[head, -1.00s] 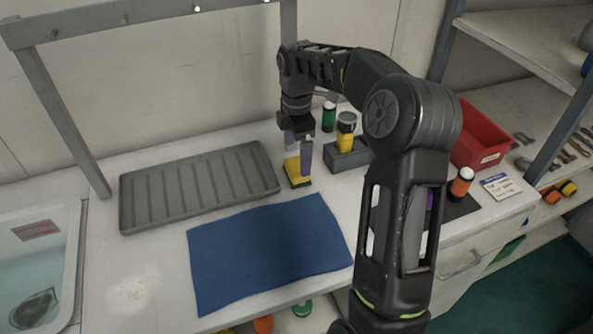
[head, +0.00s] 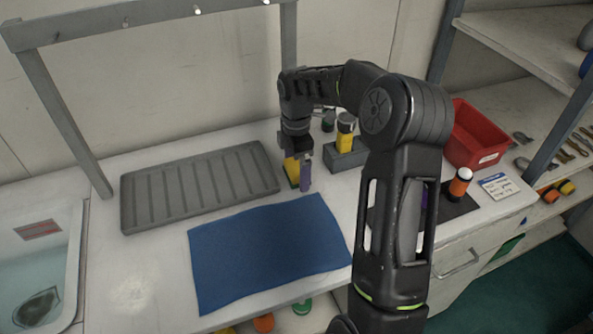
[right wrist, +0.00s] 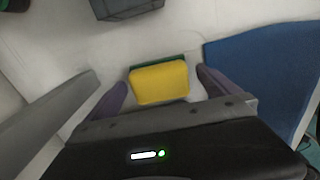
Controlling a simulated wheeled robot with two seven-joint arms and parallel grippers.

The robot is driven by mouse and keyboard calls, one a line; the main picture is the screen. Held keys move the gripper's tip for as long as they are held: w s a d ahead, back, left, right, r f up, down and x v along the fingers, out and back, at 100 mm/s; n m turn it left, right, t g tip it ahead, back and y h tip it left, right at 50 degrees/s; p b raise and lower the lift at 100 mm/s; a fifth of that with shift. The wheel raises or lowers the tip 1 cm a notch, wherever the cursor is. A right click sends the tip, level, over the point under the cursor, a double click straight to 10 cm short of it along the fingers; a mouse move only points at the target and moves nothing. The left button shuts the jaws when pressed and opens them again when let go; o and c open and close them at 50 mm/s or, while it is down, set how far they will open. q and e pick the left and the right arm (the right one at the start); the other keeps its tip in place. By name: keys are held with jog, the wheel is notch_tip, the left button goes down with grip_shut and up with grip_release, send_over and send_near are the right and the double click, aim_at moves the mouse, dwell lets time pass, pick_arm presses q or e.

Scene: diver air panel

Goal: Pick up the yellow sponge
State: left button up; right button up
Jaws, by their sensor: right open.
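The yellow sponge (head: 290,170) with a green underside lies on the white counter, just right of the grey drain tray, partly hidden by my gripper in the head view. In the right wrist view the sponge (right wrist: 160,82) sits between the two purple fingers, with small gaps on both sides. My right gripper (head: 298,176) is open and lowered around the sponge, pointing down. It also shows in the right wrist view (right wrist: 162,92). My left gripper is not in view.
A grey ridged tray (head: 200,187) lies left of the sponge, and a blue cloth (head: 270,250) in front. A grey holder (head: 346,155) with a yellow item stands right. A red bin (head: 476,135) and an orange bottle (head: 460,184) are farther right.

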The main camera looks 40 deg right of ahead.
aim_at(297, 165)
jog(key=shift+c, duration=0.6)
jog(key=c, duration=1.3)
jog(key=shift+r, duration=0.1)
notch_tip(297, 165, up, 10)
jog(key=shift+f+b, duration=0.1)
jog(key=shift+b, duration=0.35)
